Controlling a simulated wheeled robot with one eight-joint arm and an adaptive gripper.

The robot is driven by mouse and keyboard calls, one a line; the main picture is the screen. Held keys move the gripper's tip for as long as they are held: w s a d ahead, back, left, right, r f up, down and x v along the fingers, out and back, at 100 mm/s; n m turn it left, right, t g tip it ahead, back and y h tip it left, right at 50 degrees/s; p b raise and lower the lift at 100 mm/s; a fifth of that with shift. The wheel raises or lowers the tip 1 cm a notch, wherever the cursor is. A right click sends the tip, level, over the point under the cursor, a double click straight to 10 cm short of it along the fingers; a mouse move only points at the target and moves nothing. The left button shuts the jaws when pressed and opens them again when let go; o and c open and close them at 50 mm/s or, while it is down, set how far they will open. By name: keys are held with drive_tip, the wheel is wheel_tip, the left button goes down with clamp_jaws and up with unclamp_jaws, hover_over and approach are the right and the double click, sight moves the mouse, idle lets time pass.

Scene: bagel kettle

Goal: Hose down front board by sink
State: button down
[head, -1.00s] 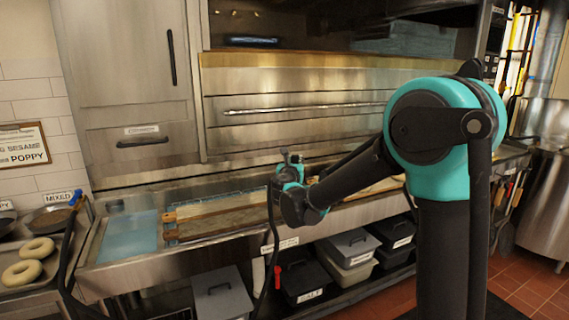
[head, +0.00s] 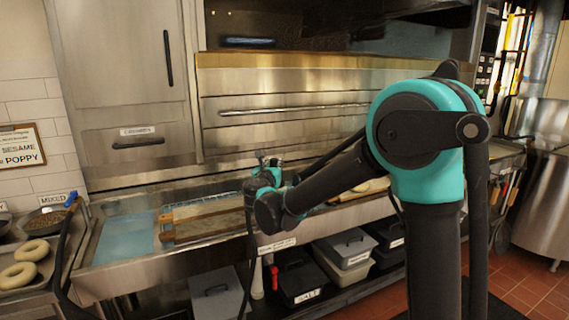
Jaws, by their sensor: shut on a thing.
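Long wooden-ended boards lie in the steel trough beside the sink (head: 125,237), which holds bluish water. The front board (head: 205,229) lies nearest the trough's front edge, and its right part is hidden behind my wrist. Another board (head: 200,208) lies just behind it. My gripper (head: 263,168) is above the trough, over the right part of the boards, small and partly hidden by my wrist. It appears shut on the black hose (head: 248,235), which hangs down over the front edge. The hose's nozzle and any water spray cannot be made out.
A tray with bagels (head: 22,262) and a bowl of mixed seeds (head: 45,221) are at left. A dark hose with a blue end (head: 72,199) stands beside them. Lidded bins (head: 347,246) fill the shelf below. Steel oven front (head: 300,110) rises behind the trough.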

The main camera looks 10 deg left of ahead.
drive_tip(key=s+a, duration=0.9)
drive_tip(key=a, duration=0.5)
drive_tip(key=s+a, duration=1)
drive_tip(key=a, duration=0.5)
drive_tip(key=s+a, duration=1)
drive_tip(key=a, duration=0.4)
drive_tip(key=shift+s+a, duration=0.2)
drive_tip(key=shift+a, duration=0.05)
